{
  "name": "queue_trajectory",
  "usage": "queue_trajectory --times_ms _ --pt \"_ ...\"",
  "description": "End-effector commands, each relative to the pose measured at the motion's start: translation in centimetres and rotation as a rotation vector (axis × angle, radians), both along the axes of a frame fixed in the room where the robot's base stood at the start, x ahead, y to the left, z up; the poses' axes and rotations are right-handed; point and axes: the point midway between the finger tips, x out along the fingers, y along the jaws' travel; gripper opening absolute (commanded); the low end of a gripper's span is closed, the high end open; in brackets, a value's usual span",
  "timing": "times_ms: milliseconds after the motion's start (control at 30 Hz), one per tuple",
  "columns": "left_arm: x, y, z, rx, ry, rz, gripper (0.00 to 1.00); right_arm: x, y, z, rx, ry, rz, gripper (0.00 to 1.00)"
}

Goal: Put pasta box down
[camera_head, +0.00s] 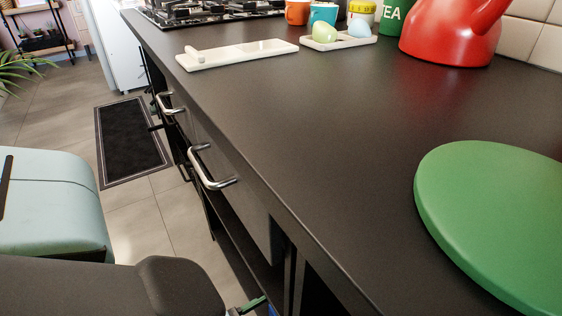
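I cannot make out a pasta box in the head view. Neither gripper can be made out. A dark rounded part, probably of my own arm, fills the bottom left corner. Just right of it, a small green and blue piece (254,304) shows at the bottom edge by the open shelf, mostly cut off; I cannot tell what it is. The dark countertop (300,130) runs from lower right to upper left.
A green round board (500,220) lies at the right. A red kettle (450,35), a white tray with egg-like items (338,42), cups, a TEA tin and a white board (238,54) stand further back. Handles (208,172) jut from the cabinet front. The middle countertop is clear.

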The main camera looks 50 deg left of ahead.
Motion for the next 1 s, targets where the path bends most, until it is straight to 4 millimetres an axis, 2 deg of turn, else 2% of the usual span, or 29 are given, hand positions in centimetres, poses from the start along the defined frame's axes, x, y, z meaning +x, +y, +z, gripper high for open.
queue_trajectory --times_ms 33,200,400,667,1000 --pt "-1.2 0.1 0.1 -0.001 0.004 0.0 0.67 0.0 0.0 0.5 0.0 -0.002 0.0 0.0" --pt "-4.2 0.4 0.1 0.0 0.003 0.0 0.67 -0.2 0.0 1.2 0.001 -0.003 0.0 0.0" --pt "-6.2 0.5 0.0 0.0 0.001 0.0 0.67 -0.6 0.0 1.6 0.001 0.004 0.0 0.0" --pt "-6.6 0.6 0.0 0.001 0.0 0.0 0.67 -1.3 0.0 1.5 -0.001 0.018 0.0 0.0" --pt "-6.6 0.5 0.0 0.0 0.0 0.0 0.67 -0.9 0.0 1.5 -0.001 0.011 0.0 0.0"
